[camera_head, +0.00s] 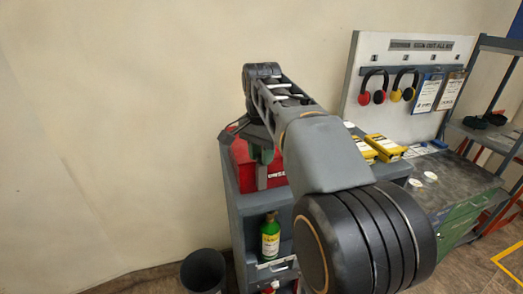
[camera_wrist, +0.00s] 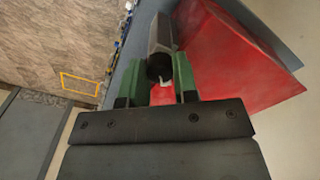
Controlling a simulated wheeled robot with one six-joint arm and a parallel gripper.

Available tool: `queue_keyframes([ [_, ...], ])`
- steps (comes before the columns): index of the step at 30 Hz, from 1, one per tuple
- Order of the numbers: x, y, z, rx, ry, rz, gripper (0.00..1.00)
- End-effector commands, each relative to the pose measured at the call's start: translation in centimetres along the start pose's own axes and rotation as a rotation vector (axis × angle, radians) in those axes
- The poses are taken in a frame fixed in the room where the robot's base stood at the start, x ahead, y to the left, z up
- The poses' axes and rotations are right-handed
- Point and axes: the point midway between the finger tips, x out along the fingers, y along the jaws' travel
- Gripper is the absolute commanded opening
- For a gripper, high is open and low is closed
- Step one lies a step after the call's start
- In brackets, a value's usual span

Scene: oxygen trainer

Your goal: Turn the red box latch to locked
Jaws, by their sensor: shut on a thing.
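The red box (camera_head: 240,153) sits on top of a grey cabinet, partly hidden behind my arm. In the wrist view the red box (camera_wrist: 235,65) fills the upper right. Its grey latch (camera_wrist: 160,40) stands out as a bar with a dark rounded end. In the head view a grey upright piece that looks like the latch (camera_head: 262,178) shows at the box's front. My gripper (camera_wrist: 162,80) has its green fingers on both sides of the latch, shut on it. In the head view my gripper (camera_head: 262,153) is at the box front, partly covered by my arm.
The grey cabinet (camera_head: 232,205) holds a green bottle (camera_head: 270,236) on a shelf. Yellow boxes (camera_head: 385,148) lie right of my arm. A board with red earmuffs (camera_head: 372,90) stands behind. A dark bin (camera_head: 203,270) is on the floor. The wall at left is bare.

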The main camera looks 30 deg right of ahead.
Motion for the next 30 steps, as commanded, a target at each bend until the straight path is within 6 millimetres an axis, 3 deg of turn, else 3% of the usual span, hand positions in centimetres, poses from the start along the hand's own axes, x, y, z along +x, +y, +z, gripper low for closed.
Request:
queue_keyframes([
  [18, -0.15, -0.02, 0.00, -0.572, 0.001, -0.001, 0.04],
  [30, -0.09, -0.01, 0.01, -0.822, 0.001, -0.001, 0.04],
])
